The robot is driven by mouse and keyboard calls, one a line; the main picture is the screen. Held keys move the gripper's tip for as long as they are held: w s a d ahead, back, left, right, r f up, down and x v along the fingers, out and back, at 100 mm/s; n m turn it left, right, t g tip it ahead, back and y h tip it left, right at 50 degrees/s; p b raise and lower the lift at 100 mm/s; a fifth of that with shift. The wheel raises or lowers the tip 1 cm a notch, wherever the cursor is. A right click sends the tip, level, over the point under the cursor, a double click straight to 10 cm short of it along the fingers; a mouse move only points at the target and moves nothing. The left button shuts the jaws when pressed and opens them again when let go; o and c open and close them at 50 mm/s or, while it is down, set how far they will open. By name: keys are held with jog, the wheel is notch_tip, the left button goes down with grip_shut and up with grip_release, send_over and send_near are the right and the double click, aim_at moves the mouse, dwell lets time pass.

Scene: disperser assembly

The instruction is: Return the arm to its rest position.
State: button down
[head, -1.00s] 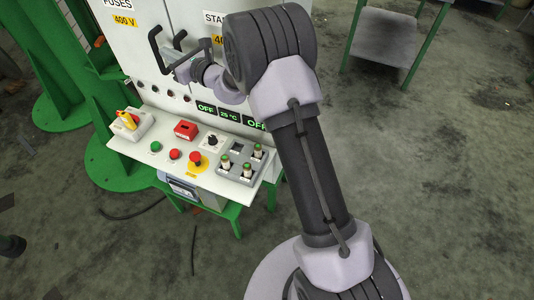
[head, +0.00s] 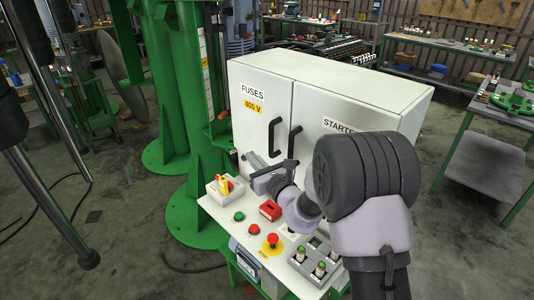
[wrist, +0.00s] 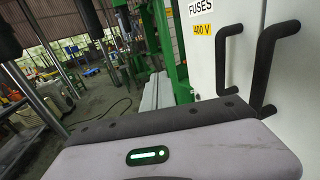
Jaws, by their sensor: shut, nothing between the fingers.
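My arm (head: 372,235) is bent in front of the white cabinet and rises from the lower right of the head view. My gripper (head: 262,172) is shut and empty. It points to the left, above the control panel and just below the two black door handles in the picture. Whether it touches the cabinet cannot be told. In the wrist view, a grey part of my arm with a green light fills the lower half, and the fingertips are not clear.
The white cabinet (head: 290,90) stands close behind my gripper, with black handles (wrist: 265,65). The control panel (head: 232,207) with buttons, a red-yellow switch and several fuses lies below. Green columns (head: 180,110) stand at left. A table (head: 485,165) stands at right.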

jog(key=s+a+r+n+g+y, duration=0.3)
jog(key=s+a+r+n+y, duration=0.15)
jog(key=s+r+n, duration=0.2)
jog(key=s+a+r+n+g+b, duration=0.15)
jog(key=s+n+g, duration=0.25)
jog(key=s, duration=0.5)
jog(key=s+a+r+n+g, duration=0.1)
jog(key=s+r+n+g, duration=0.2)
jog(key=s+n, duration=0.35)
jog(key=s+d+f+n+g+h, duration=0.1)
jog(key=s+d+f+n+h, duration=0.15)
jog(key=s+d, duration=0.4)
jog(key=s+d+f+n+g+h, duration=0.1)
jog(key=s+d+f+n+h, duration=0.2)
jog(key=s, duration=0.6)
jog(key=s+d+f+n+t+h, duration=0.1)
jog(key=s+d+n+t+h, duration=0.1)
jog(key=d+h, duration=0.4)
jog(key=s+d+n, duration=0.1)
jog(key=s+d, duration=0.1)
jog(key=d, duration=0.2)
jog(key=shift+d+b, duration=0.15)
jog(key=shift+b, duration=0.15)
